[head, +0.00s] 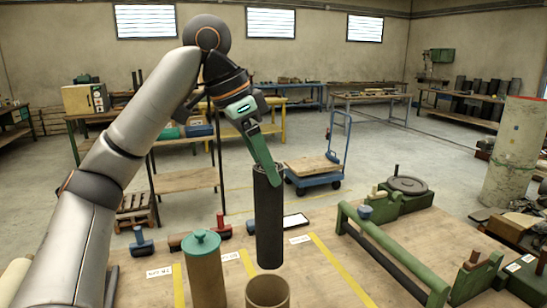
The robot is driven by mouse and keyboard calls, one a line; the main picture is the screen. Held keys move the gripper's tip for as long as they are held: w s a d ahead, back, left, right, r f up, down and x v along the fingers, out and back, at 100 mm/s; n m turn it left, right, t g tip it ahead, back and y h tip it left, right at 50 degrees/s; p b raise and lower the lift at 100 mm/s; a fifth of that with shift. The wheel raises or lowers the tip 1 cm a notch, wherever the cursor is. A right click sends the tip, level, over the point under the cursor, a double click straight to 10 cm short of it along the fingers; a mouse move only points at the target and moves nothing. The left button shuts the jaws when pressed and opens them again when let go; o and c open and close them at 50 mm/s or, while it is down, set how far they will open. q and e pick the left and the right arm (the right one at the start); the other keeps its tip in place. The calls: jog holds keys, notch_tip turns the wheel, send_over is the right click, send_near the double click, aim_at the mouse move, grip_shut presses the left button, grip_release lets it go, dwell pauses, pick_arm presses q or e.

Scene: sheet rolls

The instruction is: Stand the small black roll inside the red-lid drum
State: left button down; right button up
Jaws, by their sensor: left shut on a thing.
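My left gripper (268,168) is shut on the upper end of a black roll (268,220). It holds the roll upright in the air over the workbench. An open-topped brown drum (267,292) stands at the front edge of the picture, just below the roll's lower end. The roll's lower end looks above the drum's rim and apart from it. The drum's inside floor is hidden, and no red lid shows on it. A second brown drum (206,280) with a teal lid (201,242) stands to its left. My right gripper is not in view.
A green-railed stand (385,250) fills the bench's right side. White labels and yellow stripes (343,270) mark the bench top. A blue cart (316,177) stands beyond.

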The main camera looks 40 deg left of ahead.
aim_at(264, 261)
pick_arm(q)
jog(key=shift+s+f, duration=0.2)
jog(key=shift+f, duration=2.55)
jog(key=shift+f+b, duration=4.9)
jog(key=shift+f, duration=2.9)
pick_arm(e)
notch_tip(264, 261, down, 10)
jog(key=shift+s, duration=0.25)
pick_arm(q)
grip_release()
jog(key=shift+f, duration=0.1)
